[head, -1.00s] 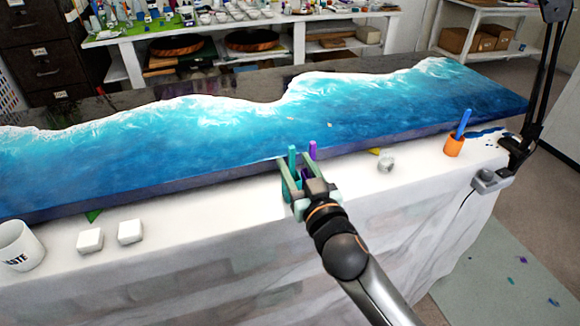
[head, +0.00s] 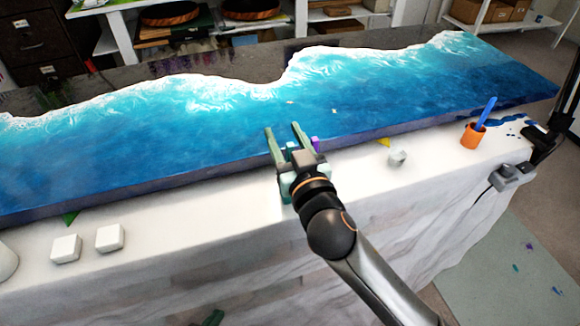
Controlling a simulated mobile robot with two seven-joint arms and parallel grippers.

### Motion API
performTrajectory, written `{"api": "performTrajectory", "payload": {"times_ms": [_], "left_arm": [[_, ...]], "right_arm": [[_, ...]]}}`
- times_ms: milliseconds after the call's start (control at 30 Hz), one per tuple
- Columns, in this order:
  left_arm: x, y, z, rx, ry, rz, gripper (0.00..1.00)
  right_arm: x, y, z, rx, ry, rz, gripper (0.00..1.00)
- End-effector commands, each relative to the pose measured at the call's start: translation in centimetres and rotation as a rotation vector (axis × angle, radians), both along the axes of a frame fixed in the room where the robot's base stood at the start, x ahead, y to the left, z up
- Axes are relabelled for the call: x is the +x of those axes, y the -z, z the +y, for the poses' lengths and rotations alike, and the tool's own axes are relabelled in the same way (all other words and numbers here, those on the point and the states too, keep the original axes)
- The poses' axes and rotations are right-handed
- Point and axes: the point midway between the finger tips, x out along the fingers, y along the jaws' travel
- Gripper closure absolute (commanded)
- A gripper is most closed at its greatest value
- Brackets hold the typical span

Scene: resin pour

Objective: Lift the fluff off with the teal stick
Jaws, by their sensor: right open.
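The resin panel (head: 215,135), blue with a white wave edge, lies along the table. Two tiny pale specks sit on its surface, one (head: 290,103) beyond my gripper and one (head: 333,110) to the right; either may be the fluff. My right gripper (head: 282,129) is open at the panel's front edge. A bit of teal, apparently the top of the teal stick (head: 292,147), shows between its fingers; its lower part is hidden. A purple stick (head: 315,144) stands just right of the gripper. My left gripper is out of view.
An orange cup (head: 474,137) with a blue stick (head: 487,111) stands at the right. A small grey-white lump (head: 397,158) lies on the white cloth. Two white blocks (head: 66,248) (head: 110,238) and part of a white mug (head: 6,262) are at left.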

Motion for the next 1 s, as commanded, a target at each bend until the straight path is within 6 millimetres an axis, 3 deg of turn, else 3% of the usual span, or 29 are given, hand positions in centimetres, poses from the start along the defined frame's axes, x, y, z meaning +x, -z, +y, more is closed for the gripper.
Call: {"api": "performTrajectory", "payload": {"times_ms": [167, 600, 1000], "left_arm": [[-0.07, 0.02, -0.01, 0.000, 0.000, 0.001, 1.00], [-0.15, 0.07, -0.01, 0.000, 0.001, 0.003, 1.00], [-0.17, 0.08, -0.01, 0.000, 0.001, 0.004, 1.00]], "right_arm": [[-0.01, -0.02, 0.00, 0.000, 0.000, 0.000, 0.49], [0.02, -0.01, -0.02, 0.000, 0.000, 0.000, 0.99], [0.02, -0.02, -0.02, 0.000, 0.000, 0.000, 1.00]]}}
